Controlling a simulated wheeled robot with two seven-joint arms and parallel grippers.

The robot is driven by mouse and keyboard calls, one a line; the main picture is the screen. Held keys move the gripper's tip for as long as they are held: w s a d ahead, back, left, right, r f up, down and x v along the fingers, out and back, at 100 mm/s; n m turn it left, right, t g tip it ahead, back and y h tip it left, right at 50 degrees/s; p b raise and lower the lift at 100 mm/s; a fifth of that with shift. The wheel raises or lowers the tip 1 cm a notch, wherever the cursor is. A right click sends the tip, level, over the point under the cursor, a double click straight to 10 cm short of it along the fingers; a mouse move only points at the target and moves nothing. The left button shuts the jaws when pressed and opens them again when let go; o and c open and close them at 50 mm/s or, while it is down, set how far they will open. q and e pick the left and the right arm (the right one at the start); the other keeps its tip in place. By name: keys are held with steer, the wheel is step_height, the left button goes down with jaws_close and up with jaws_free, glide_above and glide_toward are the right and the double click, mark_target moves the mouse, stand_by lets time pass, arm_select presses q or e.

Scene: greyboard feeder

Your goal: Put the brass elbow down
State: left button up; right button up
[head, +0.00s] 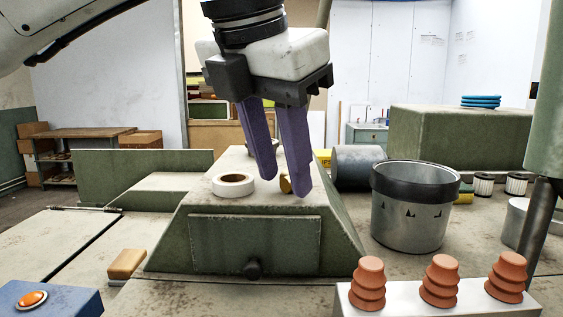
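My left gripper (286,183) points down from the top centre, its two purple fingers a small gap apart. The brass elbow (285,184) is a small yellow piece between the fingertips, partly hidden by the right-hand finger. The fingers look closed on it, low over the top of a green sloped block (252,243). I cannot tell whether the elbow touches that top. My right gripper is not in view.
A white tape ring (233,184) lies just left of the fingertips. A metal bucket (408,220) with a dark rim stands right of the block. Orange bellows cups (439,280) stand on a white bar in front. A blue box (60,300) with an orange button is front left.

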arm_select(q)
steer(key=p+v, duration=0.1)
steer(key=v, duration=1.1)
